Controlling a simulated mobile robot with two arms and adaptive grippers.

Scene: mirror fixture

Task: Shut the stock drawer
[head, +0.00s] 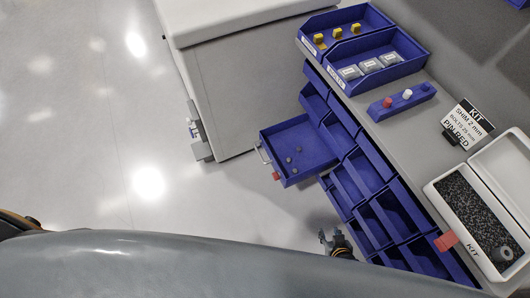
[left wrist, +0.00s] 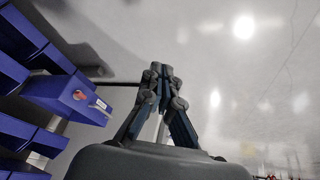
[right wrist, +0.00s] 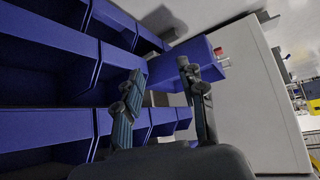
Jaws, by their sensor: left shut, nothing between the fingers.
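The stock drawer (head: 302,145) is pulled out from the blue cabinet, towards the left in the head view. It has a pale handle, a red tag and a few small dark pieces inside. It also shows in the right wrist view (right wrist: 190,58), beyond my right gripper (right wrist: 160,70), whose fingers are apart with nothing between them. In the head view my right gripper (head: 336,241) is below the drawer in the picture, apart from it. My left gripper (left wrist: 160,70) is shut and empty, its fingertips together over the floor. A protruding blue box (left wrist: 68,97) shows to its left; I cannot tell which drawer it is.
Several open blue bins (head: 366,172) fill the cabinet front. On the worktop are blue trays (head: 413,52), a red-and-white-pegged block (head: 402,102), a KIT sign (head: 467,124) and a white box (head: 436,196). A grey cabinet (head: 222,90) stands beyond the drawer. Floor at left is clear.

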